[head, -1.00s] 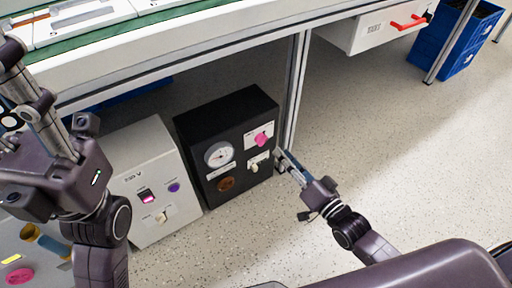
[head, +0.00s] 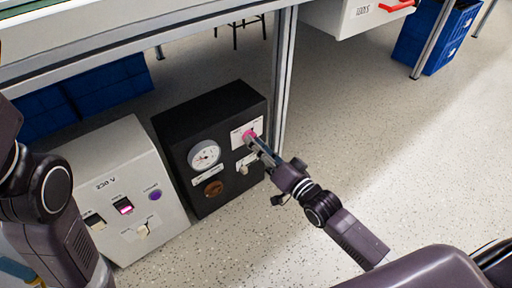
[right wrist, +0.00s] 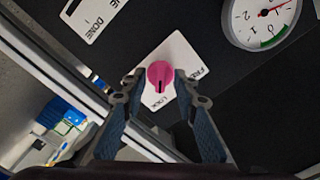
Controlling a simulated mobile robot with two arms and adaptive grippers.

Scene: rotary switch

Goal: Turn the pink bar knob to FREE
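The pink bar knob (head: 248,133) sits on a white label on the front of the black box (head: 208,110). In the right wrist view the knob (right wrist: 160,74) shows a dark mark pointing toward the word LOCK (right wrist: 160,102). The word FREE (right wrist: 199,72) is on the label's right side. My right gripper (head: 256,143) is at the knob. In the right wrist view the right gripper (right wrist: 160,84) is open, one finger on each side of the knob, with small gaps showing. My left arm shows at the left edge; its gripper is out of view.
The black box also carries a dial gauge (head: 204,154), a brown knob (head: 213,188) and a white switch (head: 243,168). A white box (head: 121,165) stands to its left. A metal table leg (head: 283,85) rises just right of the black box. Floor is clear at right.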

